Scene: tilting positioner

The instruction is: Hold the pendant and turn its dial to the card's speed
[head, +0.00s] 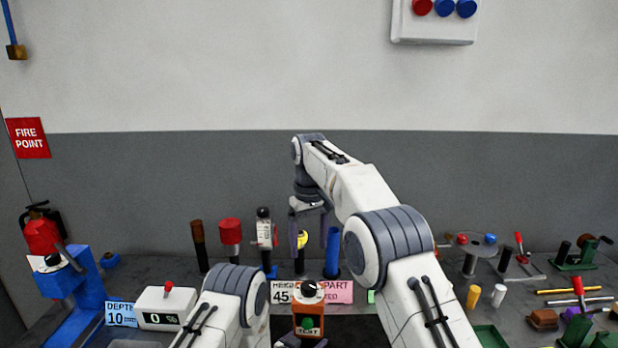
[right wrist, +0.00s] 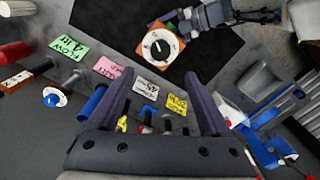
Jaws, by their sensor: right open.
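The orange pendant (head: 308,322) stands upright at the bottom middle of the head view, with a green button and a TEST label. Its black dial (head: 308,289) sits on a white face on top; the right wrist view shows the dial (right wrist: 160,47) from above. My left gripper (right wrist: 186,25) is at the pendant's side and appears shut on it; its fingertips are largely hidden. My right gripper (head: 309,218) is open and empty, beyond and above the pendant, fingers downward. A white card (head: 282,292) reads 45, beside a pink card (head: 338,292) reading PART.
Upright tools, including a red-topped one (head: 231,235) and a blue cylinder (head: 332,255), stand behind the cards. A display box (head: 165,308) and a blue DEPTH 10 card (head: 121,314) are left. Loose parts crowd the right. A dark mat (right wrist: 110,25) lies below the pendant.

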